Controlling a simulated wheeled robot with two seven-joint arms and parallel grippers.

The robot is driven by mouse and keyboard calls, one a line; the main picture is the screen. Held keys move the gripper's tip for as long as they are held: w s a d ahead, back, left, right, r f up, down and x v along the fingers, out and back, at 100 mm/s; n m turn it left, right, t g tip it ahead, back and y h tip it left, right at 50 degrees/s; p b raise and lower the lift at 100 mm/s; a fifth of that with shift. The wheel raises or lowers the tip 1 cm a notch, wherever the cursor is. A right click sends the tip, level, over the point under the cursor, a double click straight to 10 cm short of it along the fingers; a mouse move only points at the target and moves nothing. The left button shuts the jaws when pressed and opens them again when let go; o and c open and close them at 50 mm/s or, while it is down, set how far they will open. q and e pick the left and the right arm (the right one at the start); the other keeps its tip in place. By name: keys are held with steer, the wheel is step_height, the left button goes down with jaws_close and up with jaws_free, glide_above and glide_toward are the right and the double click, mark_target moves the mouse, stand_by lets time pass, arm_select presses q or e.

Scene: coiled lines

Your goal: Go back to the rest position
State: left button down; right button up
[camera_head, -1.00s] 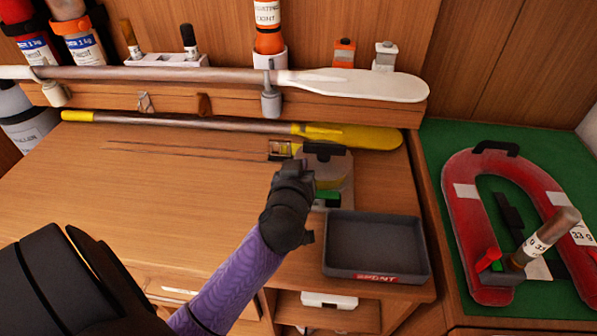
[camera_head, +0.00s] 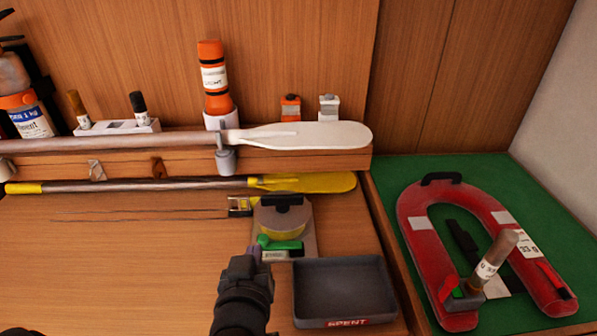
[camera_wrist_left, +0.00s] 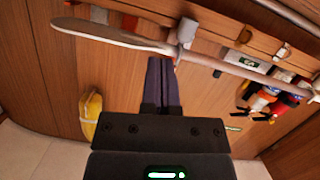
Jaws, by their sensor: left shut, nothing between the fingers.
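My left gripper (camera_head: 255,254) shows at the lower middle of the head view, with its arm coming up from the bottom edge. Its fingers point toward the back of the bench, and their tips show beside the left end of a green piece (camera_head: 282,246) on a grey device with a yellow drum (camera_head: 282,222). I cannot tell whether they touch. In the left wrist view the two dark fingers (camera_wrist_left: 161,84) lie together with nothing between them. My right gripper is in neither view.
A dark tray marked SPENT (camera_head: 345,290) stands right of my left gripper. A yellow paddle (camera_head: 310,183) lies behind, below a white paddle (camera_head: 300,135) on a ledge. A red horseshoe float (camera_head: 418,240) lies on green at right. The left benchtop (camera_head: 110,265) is mostly clear.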

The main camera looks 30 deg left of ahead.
arm_select(q)
steer(key=s+d+f+m+g+h, duration=0.1)
steer(key=f, duration=0.1)
steer(key=s+f+m+g+h, duration=0.1)
steer(key=f+g, duration=0.1)
steer(key=s+d+f+m+g+h, duration=0.1)
steer(key=s+f, duration=0.1)
steer(key=shift+s+d+f+m, duration=0.1)
steer(key=shift+d+f+m, duration=0.2)
steer(key=shift+f, duration=0.1)
steer(key=s+d+f+m+g+h, duration=0.5)
steer(key=s+d+f+m+g, duration=0.1)
steer(key=s, duration=0.3)
steer(key=s+a+f+g, duration=0.1)
steer(key=s+f, duration=0.1)
steer(key=f, duration=0.7)
steer(key=s+f+g, duration=0.1)
steer(key=s+f, duration=0.1)
steer(key=f, duration=0.8)
steer(key=s+a+f, duration=0.2)
steer(key=s+f, duration=0.6)
steer(key=s, duration=0.3)
steer(key=shift+s+a+f+m+g+y, duration=0.2)
steer(key=shift+s+a+m+g+y, duration=0.1)
steer(key=shift+a+m+y, duration=0.1)
